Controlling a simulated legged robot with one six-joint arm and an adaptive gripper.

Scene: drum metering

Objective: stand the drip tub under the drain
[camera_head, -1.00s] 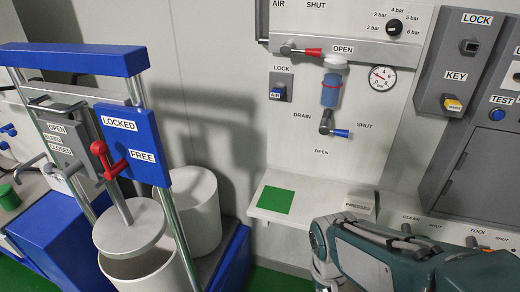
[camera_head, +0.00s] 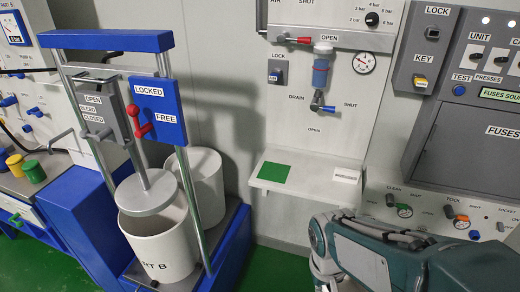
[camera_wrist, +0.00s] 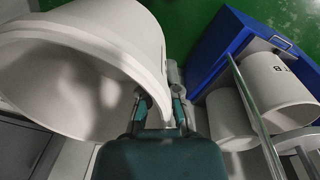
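A big white tub (camera_wrist: 115,45), which I take for the drip tub, fills the left of the wrist view, tilted in the picture with its open mouth to the left. My gripper (camera_wrist: 160,102) has one finger inside the tub and one outside, with its wall between them; it looks shut on it. In the head view the drain (camera_head: 318,103) is a small blue-handled valve on the wall panel, below a blue filter bowl. Under it, a grey shelf (camera_head: 315,186) carries a green square (camera_head: 273,173). The tub and gripper do not show in the head view.
A blue-framed press (camera_head: 110,42) with two white drums (camera_head: 163,250) stands left of the shelf. A grey fuse cabinet (camera_head: 470,135) is at the right, above a row of knobs. The shelf top is clear apart from a PRESSES label (camera_head: 346,177).

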